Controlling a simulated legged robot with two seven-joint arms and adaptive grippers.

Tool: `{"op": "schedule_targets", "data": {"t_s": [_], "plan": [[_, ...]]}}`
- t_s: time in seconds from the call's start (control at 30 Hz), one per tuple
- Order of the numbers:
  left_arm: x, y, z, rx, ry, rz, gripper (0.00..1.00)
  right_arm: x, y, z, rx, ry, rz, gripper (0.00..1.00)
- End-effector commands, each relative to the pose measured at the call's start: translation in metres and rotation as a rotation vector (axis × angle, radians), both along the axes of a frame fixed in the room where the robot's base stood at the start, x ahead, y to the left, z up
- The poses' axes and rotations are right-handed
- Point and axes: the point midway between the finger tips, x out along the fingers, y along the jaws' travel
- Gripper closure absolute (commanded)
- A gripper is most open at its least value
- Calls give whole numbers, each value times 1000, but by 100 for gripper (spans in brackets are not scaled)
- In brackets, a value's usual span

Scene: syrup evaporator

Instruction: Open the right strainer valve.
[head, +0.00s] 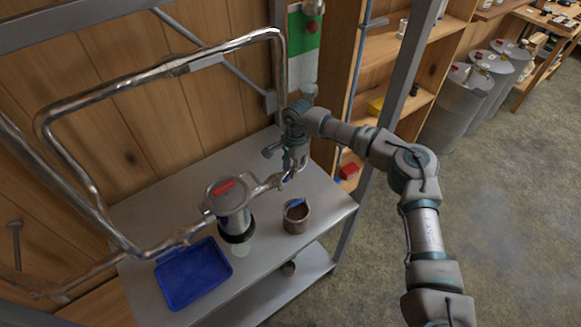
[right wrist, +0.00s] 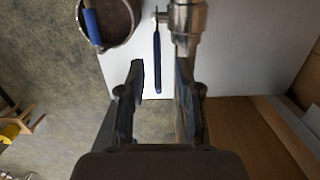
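The strainer (head: 233,222) is a metal canister with a red-handled lid, set in the steel pipe line above the table. The right strainer valve (right wrist: 187,25) is on the pipe to its right. Its long blue handle (right wrist: 157,60) points towards me in the right wrist view; in the head view the handle is mostly hidden by my gripper. My right gripper (head: 282,158) is at that pipe, next to the valve. In the right wrist view its two fingers (right wrist: 160,72) are apart, with the handle's end in line with the gap. Contact is not visible. My left gripper is out of view.
A brown pot (head: 296,219) with a blue-handled tool in it stands beside the strainer. A blue tray (head: 193,274) lies at the table's front left. Bent steel pipes (head: 160,72) run above the table (head: 150,205). A grey post (head: 404,75) and wooden shelves stand right.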

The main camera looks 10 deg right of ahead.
Motion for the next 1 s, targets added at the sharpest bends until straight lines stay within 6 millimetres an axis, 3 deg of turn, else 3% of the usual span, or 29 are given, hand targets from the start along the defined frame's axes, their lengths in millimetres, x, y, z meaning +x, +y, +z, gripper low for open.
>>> {"op": "schedule_targets", "data": {"t_s": [0.13,0.27,0.5,0.7,1.0], "plan": [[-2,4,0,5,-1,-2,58,0,0,2,0,0,0,67],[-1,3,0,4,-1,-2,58,1,-2,18,1,-2,-1,67],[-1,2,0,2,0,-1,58,5,-7,71,0,-2,-2,67],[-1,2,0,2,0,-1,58,7,-10,105,0,-1,0,67],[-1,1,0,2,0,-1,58,7,-11,118,0,2,-1,67]]}}
